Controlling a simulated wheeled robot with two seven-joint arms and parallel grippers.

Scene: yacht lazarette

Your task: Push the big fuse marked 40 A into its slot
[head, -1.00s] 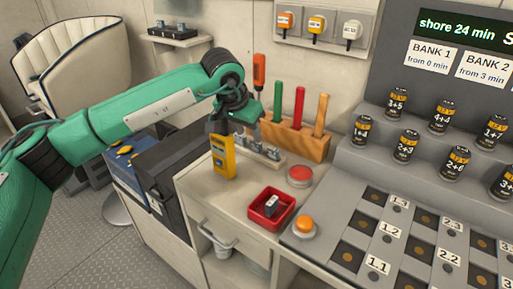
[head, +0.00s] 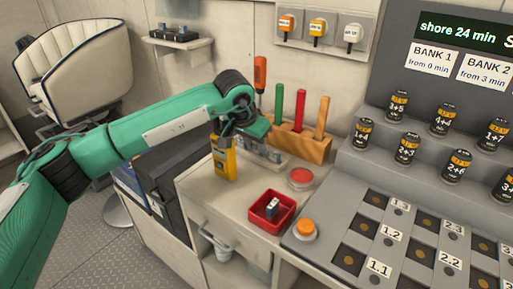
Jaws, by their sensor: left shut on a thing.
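My left gripper (head: 236,136) is low over the back of the counter, at the left end of a grey fuse block (head: 262,152). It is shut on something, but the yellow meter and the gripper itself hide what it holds. The upright yellow meter (head: 225,165) stands in front of the fingers. I cannot read a 40 A mark anywhere. A small white-and-dark piece (head: 272,207), perhaps a fuse, sits in a red tray (head: 257,218). The left part of the block and any slot under the gripper are hidden. My right gripper is out of view.
A wooden rack (head: 314,150) of coloured handles stands just behind the block. A red button (head: 300,178) and an orange button (head: 305,229) are to the right. A stepped console (head: 350,165) with labelled cans fills the right. The counter front left of the tray is clear.

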